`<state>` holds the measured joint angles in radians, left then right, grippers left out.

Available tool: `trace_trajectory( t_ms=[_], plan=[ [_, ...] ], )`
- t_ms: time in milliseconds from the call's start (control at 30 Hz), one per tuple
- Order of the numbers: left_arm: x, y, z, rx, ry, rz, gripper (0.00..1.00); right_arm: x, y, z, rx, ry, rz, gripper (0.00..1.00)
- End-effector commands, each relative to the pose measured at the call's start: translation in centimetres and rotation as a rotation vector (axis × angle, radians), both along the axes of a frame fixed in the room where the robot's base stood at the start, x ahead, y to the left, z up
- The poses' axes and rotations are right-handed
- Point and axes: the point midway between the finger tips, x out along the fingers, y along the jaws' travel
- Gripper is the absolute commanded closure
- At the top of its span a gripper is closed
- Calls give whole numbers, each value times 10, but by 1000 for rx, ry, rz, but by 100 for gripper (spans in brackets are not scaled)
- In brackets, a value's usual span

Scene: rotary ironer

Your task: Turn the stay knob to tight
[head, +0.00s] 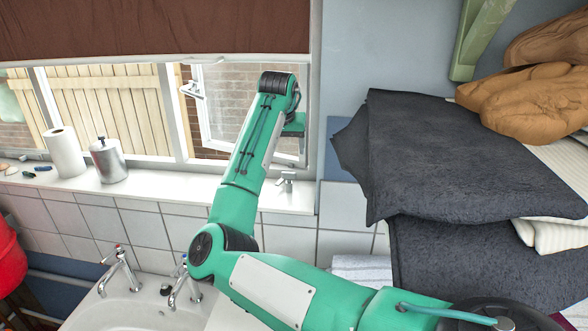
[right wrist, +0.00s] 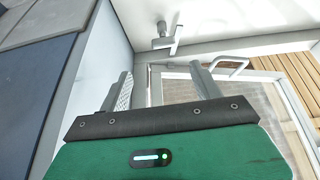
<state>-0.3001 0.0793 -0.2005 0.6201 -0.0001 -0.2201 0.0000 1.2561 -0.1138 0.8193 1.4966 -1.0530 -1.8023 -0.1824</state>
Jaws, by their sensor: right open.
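A small pale fitting, which looks like the stay knob (head: 287,179), stands on the white window sill at the right end of the window. In the right wrist view the knob fitting (right wrist: 163,42) shows beyond my fingertips, with a short bent arm beside it. Which way the knob is turned cannot be told. My right gripper (head: 300,152) hangs just above the fitting, partly hidden by my own arm. In the right wrist view its two fingers (right wrist: 162,88) are apart with nothing between them, and they do not appear to touch the fitting. My left gripper is not in view.
The open window sash (head: 228,100) and its handle (right wrist: 230,66) are close to my right gripper. A paper roll (head: 64,152) and a metal canister (head: 108,160) stand left on the sill. Dark folded cloths (head: 450,160) are piled at right. A sink (head: 130,305) lies below.

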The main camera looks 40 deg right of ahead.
Motion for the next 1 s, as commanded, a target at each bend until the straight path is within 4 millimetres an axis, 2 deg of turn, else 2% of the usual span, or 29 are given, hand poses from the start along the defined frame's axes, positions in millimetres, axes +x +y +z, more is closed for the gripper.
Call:
trace_trajectory(
  t_ms=[100, 267, 467, 800, 1000],
  plan=[
    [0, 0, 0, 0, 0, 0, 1, 4, 3, 14, 25, -6, 4, 35],
    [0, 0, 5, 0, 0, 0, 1, 6, 2, 13, 34, -4, 5, 35],
    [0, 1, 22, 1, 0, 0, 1, 13, -8, -15, 35, 0, 7, 35],
    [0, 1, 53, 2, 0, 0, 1, 30, -29, -80, 33, -2, 6, 35],
    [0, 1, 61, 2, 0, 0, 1, 35, -36, -103, 32, -3, 5, 35]
  ],
)
